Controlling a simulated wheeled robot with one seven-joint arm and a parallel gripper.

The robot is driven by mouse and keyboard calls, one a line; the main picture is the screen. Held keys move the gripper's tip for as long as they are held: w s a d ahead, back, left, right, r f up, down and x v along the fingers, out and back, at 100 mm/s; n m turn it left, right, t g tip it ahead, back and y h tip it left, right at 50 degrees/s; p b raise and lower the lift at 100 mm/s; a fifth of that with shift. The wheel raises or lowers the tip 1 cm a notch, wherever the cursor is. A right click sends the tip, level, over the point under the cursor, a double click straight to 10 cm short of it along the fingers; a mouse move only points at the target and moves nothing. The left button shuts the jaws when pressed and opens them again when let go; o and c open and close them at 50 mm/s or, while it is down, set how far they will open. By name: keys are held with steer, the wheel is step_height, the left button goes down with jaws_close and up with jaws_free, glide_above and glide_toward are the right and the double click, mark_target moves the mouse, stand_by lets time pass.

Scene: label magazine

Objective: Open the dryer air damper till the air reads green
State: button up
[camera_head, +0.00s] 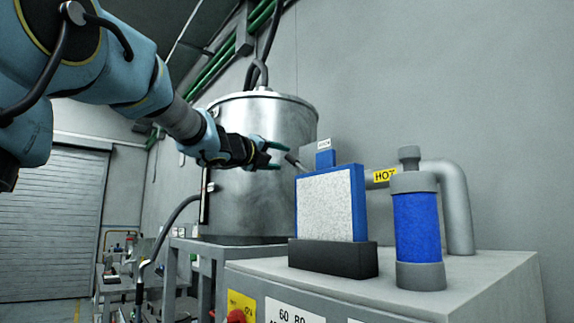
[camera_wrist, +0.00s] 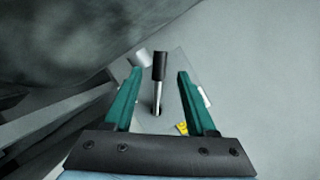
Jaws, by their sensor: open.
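A lever with a black grip and a bare metal rod, likely the damper handle, shows in the wrist view (camera_wrist: 158,66) and beside my gripper in the head view (camera_head: 292,159). My gripper (camera_head: 274,154) is open, with green fingers. In the wrist view my gripper (camera_wrist: 159,75) has one finger on either side of the lever, with visible gaps and no clear contact. The lever's base is hidden behind a blue-framed panel with a white speckled face (camera_head: 332,207) in the head view. I cannot make out an air reading or any green indication.
A grey pipe (camera_head: 458,205) with a yellow HOT label (camera_head: 384,176) runs behind a blue cylinder with grey caps (camera_head: 417,224). A large metal drum (camera_head: 258,200) stands behind my gripper. A grey cabinet (camera_head: 470,275) carries the panel and cylinder; a red knob (camera_head: 236,316) is on its front.

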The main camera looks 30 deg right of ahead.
steer(key=v, duration=0.4)
steer(key=shift+a+b, duration=0.1)
steer(key=shift+b, duration=0.25)
steer(key=shift+s+a, duration=0.1)
